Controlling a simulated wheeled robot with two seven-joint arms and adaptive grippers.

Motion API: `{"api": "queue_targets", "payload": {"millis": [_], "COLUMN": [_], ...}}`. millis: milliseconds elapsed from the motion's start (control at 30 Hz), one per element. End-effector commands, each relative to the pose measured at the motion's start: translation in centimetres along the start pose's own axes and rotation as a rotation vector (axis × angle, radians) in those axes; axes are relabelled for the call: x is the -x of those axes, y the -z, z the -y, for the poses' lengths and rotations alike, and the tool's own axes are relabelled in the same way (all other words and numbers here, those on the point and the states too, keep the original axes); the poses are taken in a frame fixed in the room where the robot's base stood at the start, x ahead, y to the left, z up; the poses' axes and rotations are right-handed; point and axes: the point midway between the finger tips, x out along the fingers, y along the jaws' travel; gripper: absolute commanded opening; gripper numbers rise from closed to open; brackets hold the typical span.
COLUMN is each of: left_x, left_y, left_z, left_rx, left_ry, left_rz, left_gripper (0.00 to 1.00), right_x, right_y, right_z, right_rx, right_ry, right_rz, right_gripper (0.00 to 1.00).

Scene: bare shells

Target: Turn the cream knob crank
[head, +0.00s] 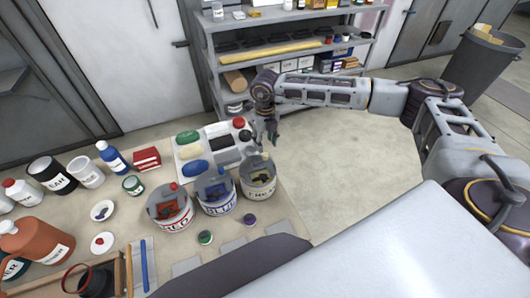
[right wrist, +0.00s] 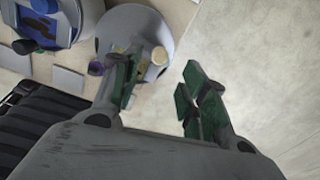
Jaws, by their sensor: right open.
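The rightmost can (head: 258,186) is pale, with a partly readable label, and stands at the table's right edge beside the blue and red cans. The cream knob (right wrist: 159,56) stands up from it in the right wrist view. My right gripper (head: 268,132) hangs open just above and behind this can. In the right wrist view my right gripper (right wrist: 163,88) has its green-padded fingers apart, the left one over the can and the right one over the floor. The knob lies between their lines, nearer the left finger, and looks ungripped. My left gripper is out of view.
The blue can (head: 217,192) and red can (head: 171,208) stand close to the left. Small jars (head: 249,219) stand in front. A grey shelf (head: 285,45) is behind; the floor to the right is clear.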

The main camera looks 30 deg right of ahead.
Motion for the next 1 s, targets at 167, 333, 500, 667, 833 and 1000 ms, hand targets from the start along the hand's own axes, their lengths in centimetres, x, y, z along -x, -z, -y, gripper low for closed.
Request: {"api": "queue_targets", "payload": {"millis": [167, 333, 500, 667, 833, 1000], "left_x": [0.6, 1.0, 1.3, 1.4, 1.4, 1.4], "left_y": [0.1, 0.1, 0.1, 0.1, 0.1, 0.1], "left_z": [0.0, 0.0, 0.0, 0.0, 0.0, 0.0], "left_rx": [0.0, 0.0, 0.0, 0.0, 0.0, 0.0], "left_ry": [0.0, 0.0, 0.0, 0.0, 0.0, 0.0], "left_rz": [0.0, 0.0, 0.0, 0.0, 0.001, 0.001], "left_gripper": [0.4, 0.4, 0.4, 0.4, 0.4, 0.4], "right_x": [-2.3, -4.5, -6.2, -7.1, -7.3, -7.3], "right_y": [0.0, 0.1, 0.0, 0.0, 0.0, 0.0], "right_z": [-0.1, 0.0, 0.0, 0.0, 0.0, 0.0], "right_rx": [0.0, 0.0, 0.0, 0.0, 0.0, 0.0], "right_ry": [0.0, 0.001, 0.0, 0.0, 0.0, 0.0], "right_rz": [-0.001, -0.002, -0.001, 0.0, 0.0, 0.0], "right_gripper": [0.43, 0.43, 0.43, 0.43, 0.43, 0.43]}}
